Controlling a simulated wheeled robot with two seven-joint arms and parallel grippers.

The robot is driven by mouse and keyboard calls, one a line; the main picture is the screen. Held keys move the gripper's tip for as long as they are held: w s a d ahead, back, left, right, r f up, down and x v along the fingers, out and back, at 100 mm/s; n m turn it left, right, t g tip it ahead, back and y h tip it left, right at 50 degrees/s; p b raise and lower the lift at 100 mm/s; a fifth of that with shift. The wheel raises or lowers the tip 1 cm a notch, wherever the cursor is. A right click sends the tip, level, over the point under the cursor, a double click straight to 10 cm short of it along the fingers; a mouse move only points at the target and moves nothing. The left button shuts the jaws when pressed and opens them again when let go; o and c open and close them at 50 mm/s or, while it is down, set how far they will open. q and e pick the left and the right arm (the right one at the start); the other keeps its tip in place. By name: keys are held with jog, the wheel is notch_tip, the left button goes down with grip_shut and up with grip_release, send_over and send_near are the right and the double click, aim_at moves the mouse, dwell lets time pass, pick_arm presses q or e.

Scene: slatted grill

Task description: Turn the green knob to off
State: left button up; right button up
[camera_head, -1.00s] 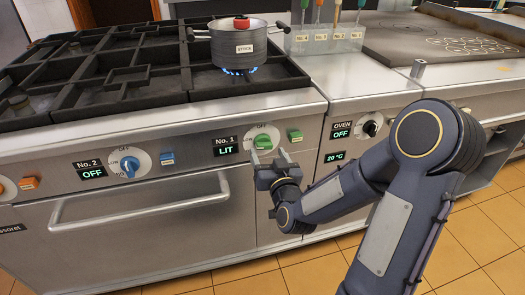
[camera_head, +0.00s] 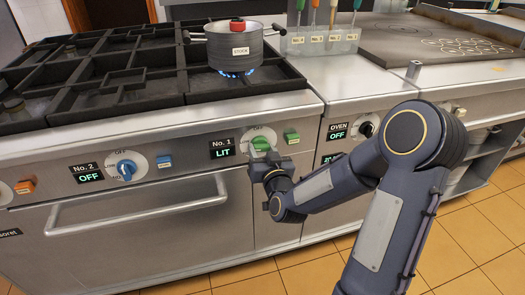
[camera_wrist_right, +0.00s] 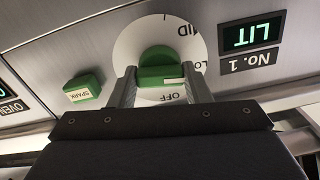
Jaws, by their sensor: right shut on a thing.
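The green knob (camera_head: 261,143) sits on a white dial on the range's front panel, right of the display (camera_head: 222,148) reading No. 1 LIT. My right gripper (camera_head: 264,157) is at the knob. In the right wrist view the green knob (camera_wrist_right: 160,75) lies between the two fingers of my right gripper (camera_wrist_right: 160,84), which is shut on it. The dial around it (camera_wrist_right: 190,40) shows the word OFF near the gripper's body and MID on the far side; that view is upside down. My left gripper is not in view.
A pot labelled STOCK (camera_head: 240,52) stands over a blue flame on the burner. A green SPARK button (camera_wrist_right: 83,88) is close beside the knob. The blue No. 2 knob (camera_head: 126,169), the oven knob (camera_head: 366,129) and a long door handle (camera_head: 140,217) are on the same front.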

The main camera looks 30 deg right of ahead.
jog(key=shift+f+m+b, duration=0.15)
jog(key=shift+m+b, duration=0.65)
jog(key=shift+b, duration=0.3)
jog(key=shift+m+b, duration=7.2)
jog(key=shift+b, duration=0.5)
jog(key=o, duration=1)
